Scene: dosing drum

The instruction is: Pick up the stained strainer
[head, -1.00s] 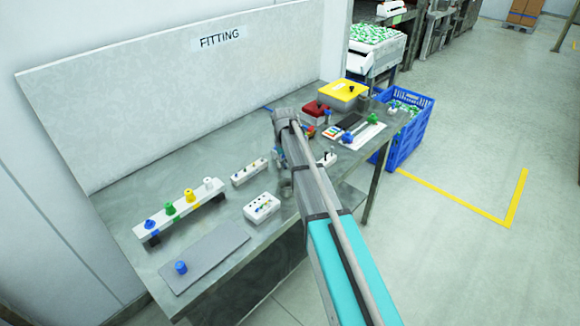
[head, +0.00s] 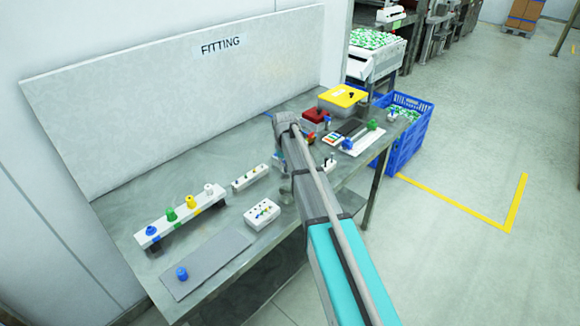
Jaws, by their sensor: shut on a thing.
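My arm reaches over the bench from the lower right. My gripper (head: 286,188) hangs below the arm's far end and is mostly hidden by it; only small grey parts show at the arm's left edge. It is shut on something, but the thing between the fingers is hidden. I cannot make out the stained strainer anywhere in the head view.
The grey bench (head: 120,215) carries a white rack (head: 180,220) with coloured knobs, a grey mat (head: 205,262), a small white box (head: 262,213), a red box (head: 314,119) and a yellow-lidded box (head: 343,97). A blue crate (head: 408,140) stands at the bench's right end.

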